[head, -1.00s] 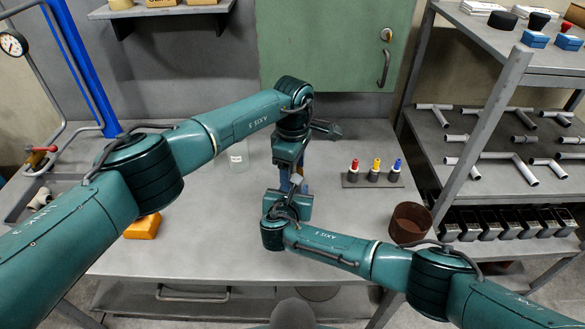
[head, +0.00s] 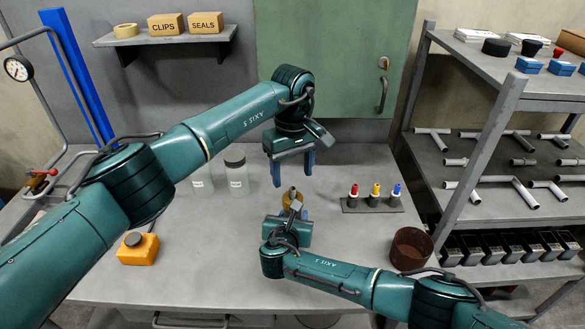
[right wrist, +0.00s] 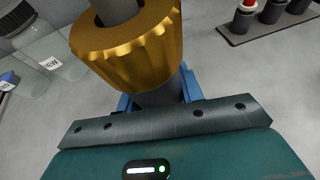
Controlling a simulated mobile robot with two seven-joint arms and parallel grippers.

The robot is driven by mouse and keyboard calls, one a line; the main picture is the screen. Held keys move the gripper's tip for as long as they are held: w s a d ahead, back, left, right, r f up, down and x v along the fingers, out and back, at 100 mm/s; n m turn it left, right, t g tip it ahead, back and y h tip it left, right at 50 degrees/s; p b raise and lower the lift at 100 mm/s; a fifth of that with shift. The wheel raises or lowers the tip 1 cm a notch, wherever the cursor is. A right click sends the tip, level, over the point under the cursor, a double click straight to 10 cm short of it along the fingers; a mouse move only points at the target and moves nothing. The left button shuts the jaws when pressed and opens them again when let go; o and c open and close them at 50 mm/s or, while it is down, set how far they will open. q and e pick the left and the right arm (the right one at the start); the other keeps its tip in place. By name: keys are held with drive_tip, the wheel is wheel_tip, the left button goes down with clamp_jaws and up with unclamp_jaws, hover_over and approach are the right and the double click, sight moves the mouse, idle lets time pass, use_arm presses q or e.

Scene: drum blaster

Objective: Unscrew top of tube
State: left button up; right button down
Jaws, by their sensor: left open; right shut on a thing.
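The tube (right wrist: 158,96) is dark grey and shows in the right wrist view, with a ridged gold top (right wrist: 130,48) around its upper end. A grey rod (right wrist: 118,10) sticks up from the gold top. The gold top also shows in the head view (head: 291,202), at the table's middle. My right gripper (head: 296,217) is shut on the tube below the gold top; its blue fingers show on both sides in the wrist view (right wrist: 158,100). My left gripper (head: 292,167) is open and empty, apart from the tube, above and behind it.
Glass jars (head: 237,178) stand behind on the left, an orange box (head: 138,250) at the front left. A stand (head: 372,205) with red, yellow and blue topped pieces and a brown cup (head: 411,247) are on the right. The front middle of the table (head: 210,260) is clear.

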sight(292, 188)
use_arm(q)
drive_tip(key=shift+m, duration=0.6)
wheel_tip(292, 188, down, 8)
drive_tip(key=shift+r, duration=0.2)
drive_tip(key=c, duration=1)
drive_tip(key=n, duration=1.3)
drive_tip(key=shift+n, duration=0.3)
